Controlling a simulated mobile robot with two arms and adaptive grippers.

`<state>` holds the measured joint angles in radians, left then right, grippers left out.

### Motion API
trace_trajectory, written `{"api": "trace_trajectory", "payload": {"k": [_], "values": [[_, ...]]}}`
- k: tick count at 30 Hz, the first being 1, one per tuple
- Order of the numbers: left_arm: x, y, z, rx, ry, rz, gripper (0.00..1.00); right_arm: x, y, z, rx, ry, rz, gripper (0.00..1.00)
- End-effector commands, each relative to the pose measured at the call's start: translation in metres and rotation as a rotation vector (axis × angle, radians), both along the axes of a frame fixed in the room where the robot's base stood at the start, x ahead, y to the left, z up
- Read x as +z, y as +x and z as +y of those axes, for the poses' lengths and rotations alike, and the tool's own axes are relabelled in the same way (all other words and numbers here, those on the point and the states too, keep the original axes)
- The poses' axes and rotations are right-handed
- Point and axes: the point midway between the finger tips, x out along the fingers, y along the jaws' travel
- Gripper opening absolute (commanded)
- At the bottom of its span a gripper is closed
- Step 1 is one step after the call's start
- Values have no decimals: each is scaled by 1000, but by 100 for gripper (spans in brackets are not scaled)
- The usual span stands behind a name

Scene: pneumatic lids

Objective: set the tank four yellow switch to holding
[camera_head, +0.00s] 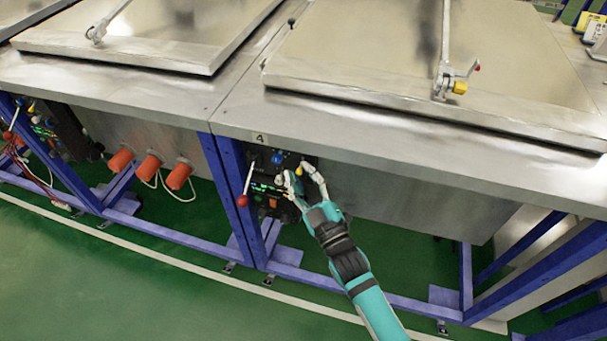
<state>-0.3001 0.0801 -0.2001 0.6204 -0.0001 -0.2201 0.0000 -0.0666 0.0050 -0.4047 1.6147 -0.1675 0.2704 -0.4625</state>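The tank four control panel (268,185) is a black box under the steel tabletop, below a small "4" label (260,138). The yellow switch (300,169) is small and sits at the panel's upper right. My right gripper (301,172) is at the panel with its fingers apart, one on each side of the yellow switch in this view. Whether the fingers touch it cannot be told. The switch's exact setting is too small to read. My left gripper is not in view.
A blue knob (278,158) is just left of the yellow switch. A lever with a red ball (242,201) hangs at the panel's left. Blue frame legs (228,190) stand beside it. Orange plugs (150,167) are at the left. Steel lids (400,60) lie above. Green floor is free in front.

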Motion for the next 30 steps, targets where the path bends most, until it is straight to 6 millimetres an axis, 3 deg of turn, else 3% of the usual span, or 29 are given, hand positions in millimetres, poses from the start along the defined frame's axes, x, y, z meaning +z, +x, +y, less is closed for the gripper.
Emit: {"api": "trace_trajectory", "payload": {"k": [16,30], "values": [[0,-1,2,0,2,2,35,-1,-7,-5,-3,3,-1,29],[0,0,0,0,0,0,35,-25,-87,-42,-1,1,1,29]]}}
